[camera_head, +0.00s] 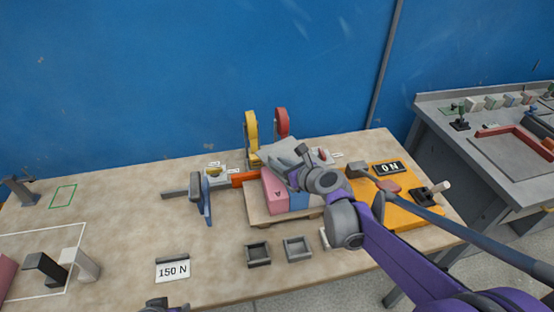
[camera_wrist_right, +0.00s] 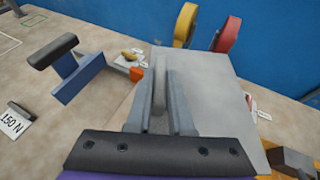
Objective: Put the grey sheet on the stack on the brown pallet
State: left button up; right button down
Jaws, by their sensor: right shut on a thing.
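The grey sheet (camera_head: 277,152) is held over the stack in the head view. In the right wrist view the sheet (camera_wrist_right: 215,95) is a flat grey plate reaching out past the fingers. My right gripper (camera_head: 302,168) is shut on it; its fingers also show in the wrist view (camera_wrist_right: 160,95). Below is the stack, with a pink block (camera_head: 272,192) marked A and a blue block (camera_head: 300,201), on the brown pallet (camera_head: 256,212). Sheet and wrist hide the stack's top, so I cannot tell whether they touch. A tip of my left gripper (camera_head: 160,304) shows at the bottom edge.
A blue upright plate (camera_head: 206,199) with a dark bar stands left of the pallet. Yellow (camera_head: 251,132) and red (camera_head: 282,122) rings stand behind. The table's left middle is clear.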

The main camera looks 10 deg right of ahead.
jog(key=shift+s+f+b, duration=0.1)
jog(key=shift+f+b, duration=0.25)
jog(key=shift+f, duration=0.5)
pick_arm(q)
jog(key=shift+s+f+b, duration=0.2)
jog(key=shift+f+b, duration=0.2)
jog(key=shift+f, duration=0.3)
jog(key=shift+s+f+b, duration=0.2)
jog(key=shift+f+b, duration=0.2)
jog(key=shift+f, duration=0.25)
jog(key=shift+s+f+b, duration=0.2)
jog(key=shift+f+b, duration=0.2)
jog(key=shift+f, duration=0.3)
pick_arm(e)
jog(key=shift+f, duration=2.25)
pick_arm(q)
jog(key=shift+s+f+b, duration=0.1)
jog(key=shift+f+b, duration=0.3)
jog(key=shift+f, duration=0.05)
pick_arm(e)
jog(key=shift+f, duration=0.6)
jog(key=c, duration=0.7)
grip_release()
